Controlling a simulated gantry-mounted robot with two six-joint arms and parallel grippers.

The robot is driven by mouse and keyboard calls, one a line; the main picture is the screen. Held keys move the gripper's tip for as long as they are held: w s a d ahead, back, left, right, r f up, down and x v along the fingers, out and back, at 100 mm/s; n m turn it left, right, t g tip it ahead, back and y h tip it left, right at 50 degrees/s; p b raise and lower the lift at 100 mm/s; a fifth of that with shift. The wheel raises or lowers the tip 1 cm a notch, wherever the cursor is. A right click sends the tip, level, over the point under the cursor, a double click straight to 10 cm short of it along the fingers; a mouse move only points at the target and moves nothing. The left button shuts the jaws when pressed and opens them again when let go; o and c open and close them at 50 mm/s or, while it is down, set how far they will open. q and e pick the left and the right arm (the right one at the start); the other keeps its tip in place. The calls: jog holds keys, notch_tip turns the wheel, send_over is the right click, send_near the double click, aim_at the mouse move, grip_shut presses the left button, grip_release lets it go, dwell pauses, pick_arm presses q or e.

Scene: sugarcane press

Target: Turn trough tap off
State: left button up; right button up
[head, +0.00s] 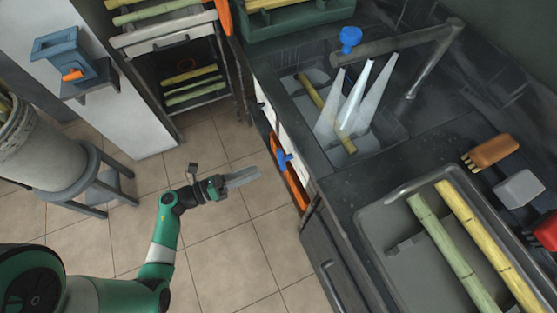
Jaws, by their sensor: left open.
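A grey spout pipe (395,42) stands at the back of a dark counter, with a blue tap knob (350,38) near its left end. Pale streams of water (352,98) fan down from below the pipe into the sunken trough (388,128). A cane stalk (312,93) lies in the trough, partly hidden by the water. My left gripper (242,178) is open and empty above the tiled floor, left of the counter and well apart from the blue knob. My right gripper is not in view.
A blue handle (283,158) and an orange part sit on the counter's front. A grey tray (395,275) with cane stalks, a brush (492,151) and a grey block (519,188) are at right. The floor (235,245) around my left gripper is clear.

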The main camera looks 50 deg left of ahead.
aim_at(279, 160)
pick_arm(q)
jog(key=b+x, duration=0.2)
jog(key=x, duration=0.7)
jog(key=shift+w, duration=0.3)
